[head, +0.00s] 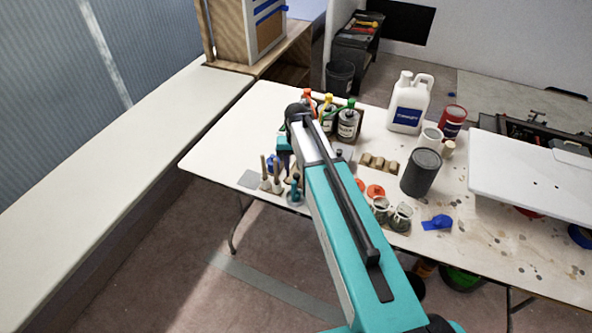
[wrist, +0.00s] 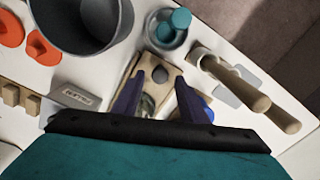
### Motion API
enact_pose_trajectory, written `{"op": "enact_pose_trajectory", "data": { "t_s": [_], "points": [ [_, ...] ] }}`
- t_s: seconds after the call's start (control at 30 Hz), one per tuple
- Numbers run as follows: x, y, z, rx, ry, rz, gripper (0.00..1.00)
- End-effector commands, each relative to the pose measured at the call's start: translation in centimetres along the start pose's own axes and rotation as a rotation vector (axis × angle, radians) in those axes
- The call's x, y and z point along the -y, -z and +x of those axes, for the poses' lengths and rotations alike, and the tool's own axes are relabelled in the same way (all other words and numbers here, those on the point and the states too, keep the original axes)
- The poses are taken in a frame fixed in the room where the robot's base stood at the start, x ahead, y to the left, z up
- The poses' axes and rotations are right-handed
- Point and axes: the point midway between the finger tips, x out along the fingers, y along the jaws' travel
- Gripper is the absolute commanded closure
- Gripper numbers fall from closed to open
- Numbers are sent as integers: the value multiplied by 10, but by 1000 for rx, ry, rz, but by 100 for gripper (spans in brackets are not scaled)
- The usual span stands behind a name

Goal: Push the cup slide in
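A light wooden piece (wrist: 148,62) with a round grey knob or disc (wrist: 160,75) lies below my gripper in the wrist view; it may be the cup slide, but I cannot tell for sure. My gripper (wrist: 160,80) has its two dark fingers apart, one on each side of the grey disc, with nothing visibly clamped. Whether a finger touches the wood cannot be told. A small greenish round thing (wrist: 148,104) shows between the fingers and a blue one (wrist: 209,113) behind the right finger. In the head view my arm hides the fingers and this piece.
A large grey pot (wrist: 85,25), a jar with a teal top (wrist: 180,19), wooden-handled brushes (wrist: 240,88) and a small labelled block (wrist: 75,97) crowd around my gripper. Bottles (head: 347,122) stand behind my arm. The long bench (head: 120,125) at left is clear.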

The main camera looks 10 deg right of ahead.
Motion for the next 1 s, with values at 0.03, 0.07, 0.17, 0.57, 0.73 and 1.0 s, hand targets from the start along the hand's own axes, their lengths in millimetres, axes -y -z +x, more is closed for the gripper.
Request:
{"op": "enact_pose_trajectory", "data": {
  "t_s": [0.03,0.07,0.17,0.57,0.73,1.0],
  "points": [
    [0,0,2,0,0,0,61],
    [0,0,4,0,0,0,61],
    [0,0,7,-1,0,0,61],
    [-1,0,8,-1,0,1,73],
    [-1,0,8,-1,0,2,100],
    [-2,3,8,-1,1,2,100]
  ]
}}
